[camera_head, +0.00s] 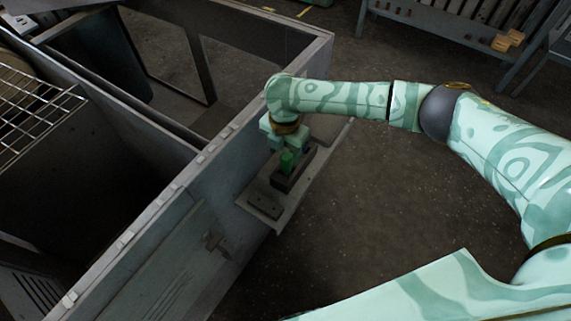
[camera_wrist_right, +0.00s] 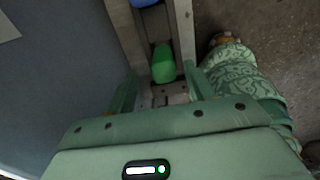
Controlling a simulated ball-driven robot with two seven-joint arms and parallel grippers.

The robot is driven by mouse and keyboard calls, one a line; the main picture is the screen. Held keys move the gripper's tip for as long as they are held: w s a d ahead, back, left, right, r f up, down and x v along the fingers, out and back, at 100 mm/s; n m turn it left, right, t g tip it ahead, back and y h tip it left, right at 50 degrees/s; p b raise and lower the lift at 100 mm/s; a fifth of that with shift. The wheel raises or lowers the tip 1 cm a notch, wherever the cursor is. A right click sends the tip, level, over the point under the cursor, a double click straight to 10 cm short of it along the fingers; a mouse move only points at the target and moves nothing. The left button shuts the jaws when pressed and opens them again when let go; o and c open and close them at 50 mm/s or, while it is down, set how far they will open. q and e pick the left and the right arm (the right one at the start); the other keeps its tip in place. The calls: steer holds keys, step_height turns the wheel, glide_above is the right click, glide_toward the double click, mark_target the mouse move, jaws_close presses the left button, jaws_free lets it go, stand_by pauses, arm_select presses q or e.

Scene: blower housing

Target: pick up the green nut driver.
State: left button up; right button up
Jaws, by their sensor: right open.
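The green nut driver (camera_head: 287,161) stands in a small dark holder (camera_head: 291,180) on a ledge on the outside of the grey housing. It also shows in the right wrist view as a green rounded handle (camera_wrist_right: 163,64). My right gripper (camera_head: 280,146) is just above and beside the nut driver. In the right wrist view its open fingers (camera_wrist_right: 160,85) stand on either side of the lower part of the picture, with the green handle ahead between them and nothing held. The nut driver's lower part is hidden in the holder. My left gripper is not in view.
The ledge (camera_head: 265,204) sticks out from the housing wall (camera_head: 205,185). A blue item (camera_wrist_right: 146,2) sits in the same holder beyond the green handle. A wire rack (camera_head: 35,100) lies at the left. The floor right of the ledge is clear.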

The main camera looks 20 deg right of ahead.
mark_target(286, 168)
steer(key=f+b, duration=0.1)
steer(key=f, duration=0.1)
steer(key=f+b, duration=0.2)
steer(key=f, duration=0.1)
steer(key=shift+s+d+f, duration=0.15)
steer(key=shift+s+d, duration=0.05)
steer(key=shift+r, duration=0.2)
jaws_close()
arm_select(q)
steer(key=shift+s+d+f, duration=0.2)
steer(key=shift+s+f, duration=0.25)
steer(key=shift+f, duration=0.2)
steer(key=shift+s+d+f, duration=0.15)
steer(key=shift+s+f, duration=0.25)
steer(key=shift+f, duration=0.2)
